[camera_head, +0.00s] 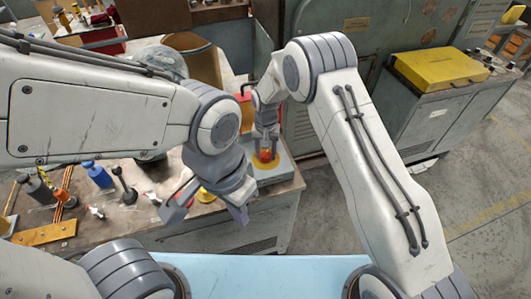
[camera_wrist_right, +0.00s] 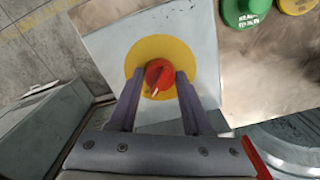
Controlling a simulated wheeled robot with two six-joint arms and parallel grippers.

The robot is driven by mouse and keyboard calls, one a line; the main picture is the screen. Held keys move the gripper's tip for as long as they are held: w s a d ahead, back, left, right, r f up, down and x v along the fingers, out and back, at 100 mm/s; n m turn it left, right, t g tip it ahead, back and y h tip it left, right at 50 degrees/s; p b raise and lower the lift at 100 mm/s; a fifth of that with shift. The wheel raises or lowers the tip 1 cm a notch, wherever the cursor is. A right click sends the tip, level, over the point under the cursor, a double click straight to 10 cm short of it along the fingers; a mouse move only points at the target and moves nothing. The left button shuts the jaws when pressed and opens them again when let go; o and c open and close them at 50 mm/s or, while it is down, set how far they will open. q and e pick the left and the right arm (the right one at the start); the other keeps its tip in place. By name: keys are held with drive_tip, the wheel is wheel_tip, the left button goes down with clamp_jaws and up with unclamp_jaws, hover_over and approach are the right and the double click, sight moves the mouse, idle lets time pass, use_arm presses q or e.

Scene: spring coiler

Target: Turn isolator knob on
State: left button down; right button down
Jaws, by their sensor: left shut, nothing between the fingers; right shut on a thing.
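The red isolator knob (camera_head: 265,155) sits on a round yellow disc (camera_head: 268,163) on a light grey plate (camera_head: 284,165) at the bench's right end. In the right wrist view the knob (camera_wrist_right: 159,74) is centred on its yellow disc (camera_wrist_right: 178,50), with a pale mark on its lower part. My right gripper (camera_wrist_right: 160,78) is shut on the knob, one finger on each side. In the head view my right gripper (camera_head: 266,143) reaches down to it from above. My left gripper (camera_head: 240,214) is shut and empty, in front of the bench edge, apart from the knob.
Green (camera_wrist_right: 245,10) and yellow (camera_wrist_right: 297,5) buttons sit beside the plate in the right wrist view. Bottles, including a blue one (camera_head: 98,175), stand on the bench at left. A grey cabinet with a yellow box (camera_head: 438,68) stands at right. Floor at right is clear.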

sight(266, 153)
idle(0.3)
drive_tip(key=shift+c, duration=1.7)
unclamp_jaws()
wheel_tip(266, 153, up, 9)
drive_tip(key=shift+b, duration=1.05)
drive_tip(key=shift+r, duration=0.8)
